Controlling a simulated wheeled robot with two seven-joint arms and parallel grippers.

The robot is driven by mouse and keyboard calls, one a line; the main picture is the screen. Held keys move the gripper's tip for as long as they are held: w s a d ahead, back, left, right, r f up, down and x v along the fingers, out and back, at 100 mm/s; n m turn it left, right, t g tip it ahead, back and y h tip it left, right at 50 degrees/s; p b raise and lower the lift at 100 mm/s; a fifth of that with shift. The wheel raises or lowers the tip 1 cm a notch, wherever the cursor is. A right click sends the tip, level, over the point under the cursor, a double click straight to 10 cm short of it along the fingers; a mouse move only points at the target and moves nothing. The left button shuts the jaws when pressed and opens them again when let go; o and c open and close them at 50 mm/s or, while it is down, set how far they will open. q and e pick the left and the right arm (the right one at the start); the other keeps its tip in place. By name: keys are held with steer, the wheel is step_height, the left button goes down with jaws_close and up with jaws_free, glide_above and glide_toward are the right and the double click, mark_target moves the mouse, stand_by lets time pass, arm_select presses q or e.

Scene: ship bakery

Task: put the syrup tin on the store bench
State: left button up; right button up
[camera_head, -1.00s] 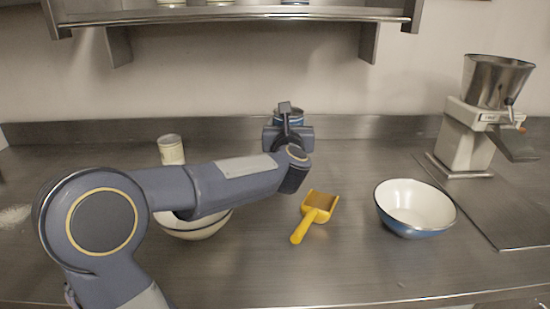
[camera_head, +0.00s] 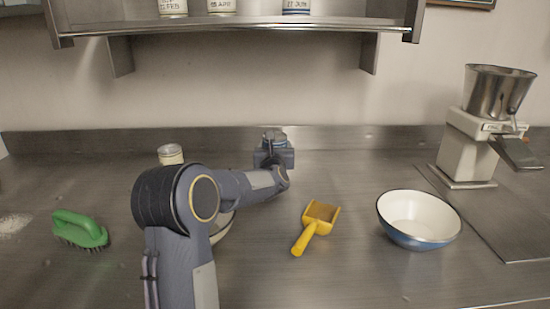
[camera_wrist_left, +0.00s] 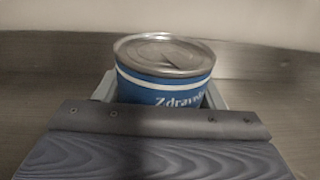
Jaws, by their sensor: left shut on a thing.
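A blue tin with a white band, a bare metal lid and the partly seen letters "Zdrav" (camera_wrist_left: 165,85) stands upright in my left gripper in the left wrist view. In the head view the tin (camera_head: 274,138) shows at the back of the steel bench (camera_head: 340,275), near the rear upstand. My left gripper (camera_head: 273,157) is shut around it. The gripper hides the tin's lower part, so I cannot tell whether it touches the bench. My right gripper is out of view.
A cream tin (camera_head: 171,154) stands behind my arm, which mostly hides a bowl (camera_head: 224,232). A green brush (camera_head: 80,229), a yellow scoop (camera_head: 316,225), a blue-white bowl (camera_head: 418,220) and a mill (camera_head: 470,150) stand around. A wall shelf (camera_head: 240,25) with tins hangs above.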

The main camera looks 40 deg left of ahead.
arm_select(q)
steer(key=f, duration=0.3)
steer(key=shift+w+a+f, duration=0.1)
steer(key=shift+a+f, duration=0.1)
steer(key=shift+f+b, duration=0.2)
steer(key=shift+b, duration=0.35)
steer(key=o, duration=1.4)
steer(key=shift+c, duration=0.2)
